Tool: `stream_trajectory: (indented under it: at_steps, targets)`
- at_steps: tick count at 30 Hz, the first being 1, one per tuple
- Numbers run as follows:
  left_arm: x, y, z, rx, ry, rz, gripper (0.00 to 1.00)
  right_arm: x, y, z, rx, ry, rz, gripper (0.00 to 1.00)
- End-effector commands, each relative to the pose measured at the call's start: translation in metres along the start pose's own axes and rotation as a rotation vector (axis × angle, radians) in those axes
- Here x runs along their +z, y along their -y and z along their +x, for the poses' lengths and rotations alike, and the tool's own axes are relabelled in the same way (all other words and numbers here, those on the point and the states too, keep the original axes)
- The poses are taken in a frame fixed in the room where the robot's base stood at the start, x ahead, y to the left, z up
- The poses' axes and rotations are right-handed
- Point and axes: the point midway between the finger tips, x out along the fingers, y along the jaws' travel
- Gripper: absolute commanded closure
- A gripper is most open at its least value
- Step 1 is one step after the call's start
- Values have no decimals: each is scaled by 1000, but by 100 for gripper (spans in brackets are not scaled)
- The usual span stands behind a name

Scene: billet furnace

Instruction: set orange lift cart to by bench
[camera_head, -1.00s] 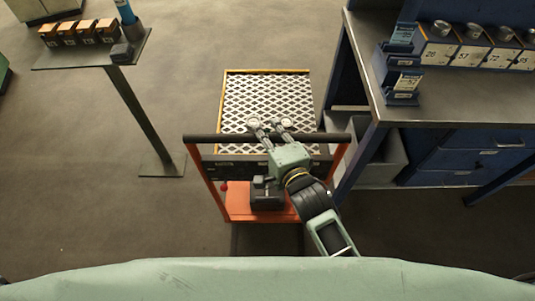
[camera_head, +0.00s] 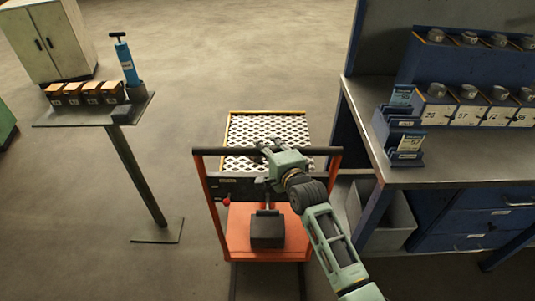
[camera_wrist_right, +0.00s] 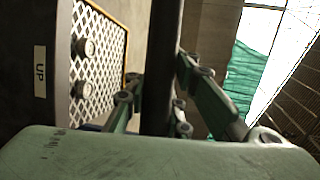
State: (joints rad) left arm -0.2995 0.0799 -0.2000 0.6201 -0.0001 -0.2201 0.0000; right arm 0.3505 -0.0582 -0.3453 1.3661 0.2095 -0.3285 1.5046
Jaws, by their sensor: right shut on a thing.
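The orange lift cart (camera_head: 237,222) stands on the floor in the middle of the head view, with a white lattice top (camera_head: 284,130) and a dark push handle (camera_head: 222,151). My right gripper (camera_head: 266,147) is on the handle bar. In the right wrist view the dark handle bar (camera_wrist_right: 163,65) runs between the fingers of my right gripper (camera_wrist_right: 160,105), which are shut around it. The bench (camera_head: 440,176) is to the right of the cart, with a gap of floor between them. My left gripper is not in view.
A grey bin (camera_head: 388,222) sits under the bench beside blue drawers (camera_head: 475,222). A small stand (camera_head: 136,165) with orange-topped boxes and a blue pump (camera_head: 126,62) is on the left. A white cabinet (camera_head: 47,42) is at the far left. Open floor lies beyond the cart.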

Motion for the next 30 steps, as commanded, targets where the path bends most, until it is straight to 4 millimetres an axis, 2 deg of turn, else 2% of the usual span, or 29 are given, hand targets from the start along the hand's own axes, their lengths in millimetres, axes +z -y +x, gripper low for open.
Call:
stream_trajectory:
  at_steps: [10, 11, 18, 30]
  targets:
    - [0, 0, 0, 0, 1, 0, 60, -3, 0, 0, 2, -4, -9, 100]
    - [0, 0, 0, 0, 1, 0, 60, -3, 0, 0, 1, -4, -9, 82]
    - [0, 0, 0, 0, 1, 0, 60, -2, 0, 0, 1, -2, -5, 61]
    - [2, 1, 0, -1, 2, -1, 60, -1, 0, -3, 0, -1, -2, 60]
